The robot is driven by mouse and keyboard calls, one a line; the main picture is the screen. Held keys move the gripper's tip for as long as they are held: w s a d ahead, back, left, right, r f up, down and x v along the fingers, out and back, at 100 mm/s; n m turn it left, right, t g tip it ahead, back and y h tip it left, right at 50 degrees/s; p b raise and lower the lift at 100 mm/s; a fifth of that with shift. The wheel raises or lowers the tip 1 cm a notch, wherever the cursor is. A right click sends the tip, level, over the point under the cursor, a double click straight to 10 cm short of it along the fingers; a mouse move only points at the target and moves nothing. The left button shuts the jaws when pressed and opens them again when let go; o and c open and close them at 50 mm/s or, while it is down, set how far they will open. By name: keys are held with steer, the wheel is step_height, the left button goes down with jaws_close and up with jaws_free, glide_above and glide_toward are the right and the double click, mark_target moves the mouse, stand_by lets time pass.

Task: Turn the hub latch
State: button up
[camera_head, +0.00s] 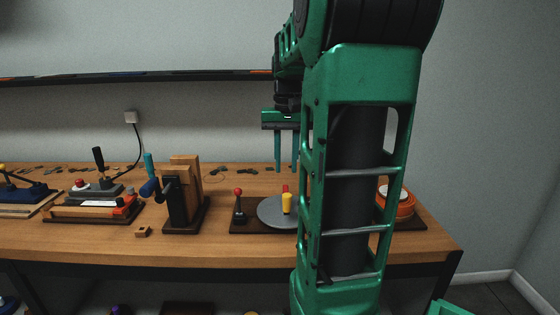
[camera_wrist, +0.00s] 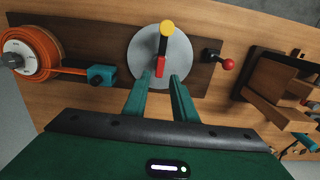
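A round grey disc (camera_head: 268,212) lies on a dark base board on the bench, partly hidden by my arm in the head view. In the head view the yellow knob (camera_head: 287,204) stands up in front of the red piece (camera_head: 285,188). My gripper (camera_head: 286,168) points down above the bench. In the wrist view its fingers (camera_wrist: 162,82) are spread apart, empty, with the red piece just beyond the gap.
A red-knobbed lever (camera_head: 238,206) stands beside the disc. An orange strap reel (camera_head: 400,207) sits at the bench's right end, its strap running to a teal block (camera_wrist: 101,75). A wooden press (camera_head: 184,200) with a crank stands to the left. Several small parts lie along the back.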

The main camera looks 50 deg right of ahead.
mark_target(285, 188)
step_height(285, 188, down, 7)
steer(key=shift+r, duration=0.15)
jaws_close()
